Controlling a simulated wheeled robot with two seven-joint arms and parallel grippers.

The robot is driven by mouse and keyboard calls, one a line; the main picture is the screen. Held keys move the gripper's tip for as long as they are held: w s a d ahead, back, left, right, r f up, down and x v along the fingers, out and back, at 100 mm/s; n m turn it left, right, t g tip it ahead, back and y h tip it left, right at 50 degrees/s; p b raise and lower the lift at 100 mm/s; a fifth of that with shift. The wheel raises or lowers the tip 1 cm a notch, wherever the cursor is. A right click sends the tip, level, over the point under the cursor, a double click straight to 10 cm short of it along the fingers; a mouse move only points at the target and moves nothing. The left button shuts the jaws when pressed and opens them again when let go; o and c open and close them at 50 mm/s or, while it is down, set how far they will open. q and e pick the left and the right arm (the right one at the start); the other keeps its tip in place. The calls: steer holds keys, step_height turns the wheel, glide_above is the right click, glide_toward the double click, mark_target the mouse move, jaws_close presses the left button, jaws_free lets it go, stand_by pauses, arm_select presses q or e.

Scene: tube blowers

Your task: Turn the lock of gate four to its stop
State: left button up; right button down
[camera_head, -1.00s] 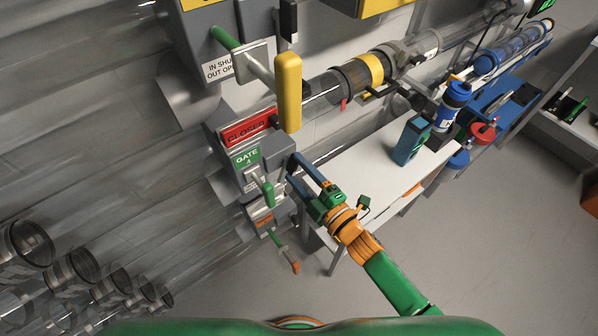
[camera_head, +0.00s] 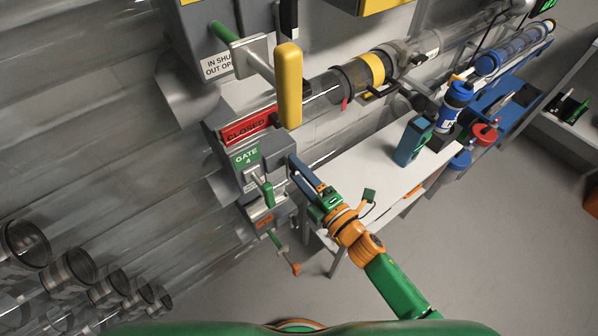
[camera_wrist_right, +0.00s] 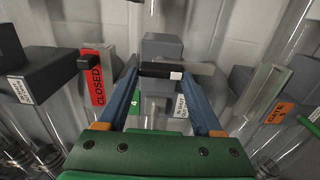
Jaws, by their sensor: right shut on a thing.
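The gate four unit (camera_head: 232,180) is a grey box with a green "GATE 4" label (camera_head: 246,157) and a small green-tipped lever (camera_head: 268,194). My right gripper (camera_head: 294,162) is at the right side of this unit. In the right wrist view its two blue fingers stand either side of a black bar (camera_wrist_right: 158,71) on a grey block (camera_wrist_right: 163,48), which I take to be the lock; the fingers are shut on the bar's ends. In the head view the lock is hidden by the gripper. My left gripper is not in view.
A red "CLOSED" sign (camera_head: 248,128) and a large yellow handle (camera_head: 289,85) are above the gripper. An orange-labelled unit (camera_head: 264,221) hangs below gate four. A white table (camera_head: 375,170) carries a teal box (camera_head: 412,142) and a blue bottle (camera_head: 450,108).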

steer(key=shift+c, duration=0.2)
jaws_free()
steer(key=shift+w, duration=0.1)
steer(key=v, duration=0.7)
steer(key=shift+b, duration=0.4)
